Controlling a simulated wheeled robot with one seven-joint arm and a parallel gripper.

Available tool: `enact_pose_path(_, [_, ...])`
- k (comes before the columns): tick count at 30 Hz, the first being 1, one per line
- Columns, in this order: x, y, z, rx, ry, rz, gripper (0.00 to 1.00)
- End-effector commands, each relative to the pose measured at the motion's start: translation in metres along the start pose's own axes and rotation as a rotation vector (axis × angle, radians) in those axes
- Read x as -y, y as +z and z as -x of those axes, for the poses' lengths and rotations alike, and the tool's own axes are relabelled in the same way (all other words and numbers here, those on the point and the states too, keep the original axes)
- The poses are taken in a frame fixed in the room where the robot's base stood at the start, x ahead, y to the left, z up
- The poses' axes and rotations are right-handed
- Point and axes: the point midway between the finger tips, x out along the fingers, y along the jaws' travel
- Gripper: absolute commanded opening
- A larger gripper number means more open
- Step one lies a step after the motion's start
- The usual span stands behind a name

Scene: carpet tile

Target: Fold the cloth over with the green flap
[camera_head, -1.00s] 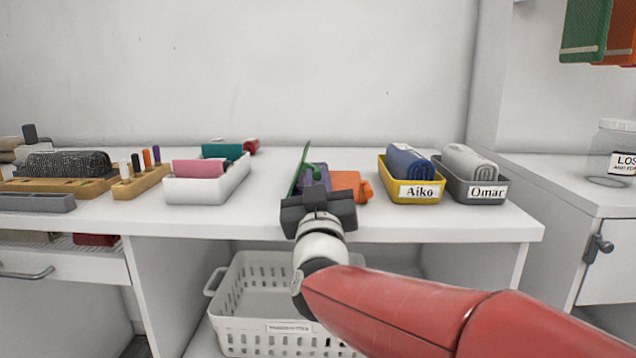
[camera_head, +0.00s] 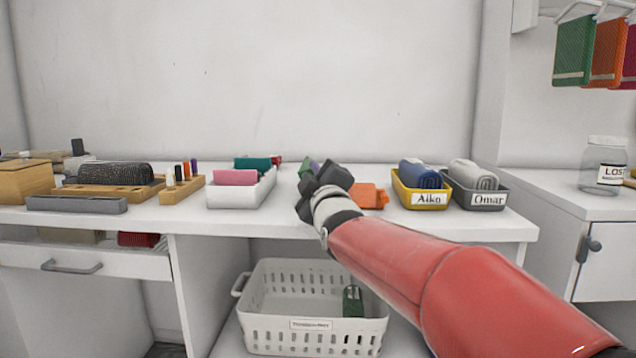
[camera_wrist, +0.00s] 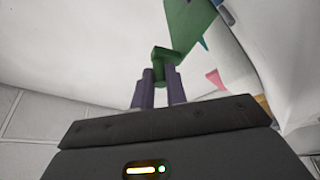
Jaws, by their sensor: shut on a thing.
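My gripper (camera_wrist: 159,85) has purple fingers and is shut on a green tab (camera_wrist: 166,55) in the wrist view. The green flap (camera_wrist: 192,22) extends up from that tab. In the head view my gripper (camera_head: 314,166) is over the table, left of an orange piece (camera_head: 366,195) that looks like part of the cloth. Only a little of the green flap (camera_head: 304,167) shows there, left of the purple fingers. The rest of the cloth is hidden behind my gripper and wrist.
A white tray (camera_head: 240,196) with rolled cloths stands left. A yellow Aiko tray (camera_head: 405,196) and a grey Omar tray (camera_head: 462,195) stand right. Wooden holders (camera_head: 183,190) are farther left. A white basket (camera_head: 262,300) is below the table.

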Motion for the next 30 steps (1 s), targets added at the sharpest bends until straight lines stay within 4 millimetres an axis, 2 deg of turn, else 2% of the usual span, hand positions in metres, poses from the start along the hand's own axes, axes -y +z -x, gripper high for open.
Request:
enact_pose_path(19, [0.034, -0.022, -0.008, -0.006, -0.228, 0.549, 0.00])
enact_pose_path(30, [0.053, -0.028, -0.011, -0.002, -0.348, 0.835, 0.00])
